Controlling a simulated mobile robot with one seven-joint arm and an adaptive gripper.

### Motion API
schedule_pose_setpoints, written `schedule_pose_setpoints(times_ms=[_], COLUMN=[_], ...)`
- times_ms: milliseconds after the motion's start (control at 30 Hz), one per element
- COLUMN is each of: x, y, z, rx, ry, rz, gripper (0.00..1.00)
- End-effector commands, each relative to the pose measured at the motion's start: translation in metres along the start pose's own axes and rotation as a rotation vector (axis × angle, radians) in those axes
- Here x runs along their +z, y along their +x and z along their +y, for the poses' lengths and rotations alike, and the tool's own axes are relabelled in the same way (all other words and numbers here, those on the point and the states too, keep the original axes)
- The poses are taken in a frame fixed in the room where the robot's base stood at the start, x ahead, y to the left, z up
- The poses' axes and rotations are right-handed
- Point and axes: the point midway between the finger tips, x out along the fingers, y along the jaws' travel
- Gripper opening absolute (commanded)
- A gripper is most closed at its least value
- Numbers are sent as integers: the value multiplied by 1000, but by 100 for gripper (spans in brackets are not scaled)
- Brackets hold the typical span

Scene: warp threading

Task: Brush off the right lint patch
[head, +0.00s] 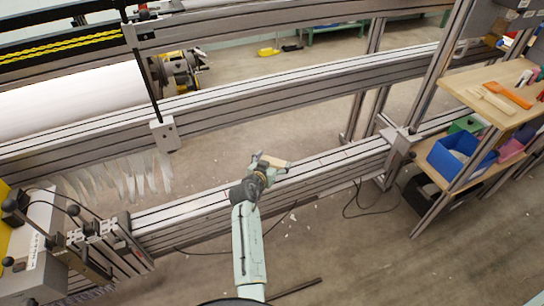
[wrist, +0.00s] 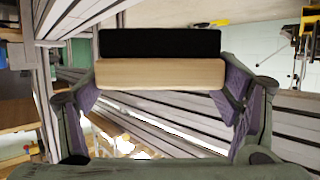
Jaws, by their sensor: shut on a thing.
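My gripper (head: 266,165) is shut on a brush, with its fingers at the two ends of the block. In the wrist view the brush has a pale wooden block (wrist: 160,75) and a strip of black bristles (wrist: 160,42) facing away from my palm. In the head view the brush (head: 279,163) shows as a small tan piece at my fingertips, over the lower metal rail (head: 335,164). I cannot tell whether the bristles touch the rail. Small red marks show on the rail on both sides of my gripper. I cannot make out a distinct lint patch.
A higher rail (head: 300,85) runs behind. White threads (head: 125,178) hang at the left. A wooden shelf (head: 470,92) with tools and a blue bin (head: 452,160) stand at the right. A black cable (head: 357,200) and small white bits lie on the floor.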

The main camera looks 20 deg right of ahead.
Motion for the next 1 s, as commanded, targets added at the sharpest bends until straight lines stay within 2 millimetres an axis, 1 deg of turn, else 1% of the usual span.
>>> schedule_pose_setpoints(times_ms=[33, 100, 300, 1000], x=[-8, -15, -27, -27], y=[-2, -2, -2, -2], z=[0, 0, 0, 0], rx=[0, 0, 0, -1], ry=[2, 1, 0, -1], rz=[1, 1, 1, 1], gripper=[49, 49, 49, 49])
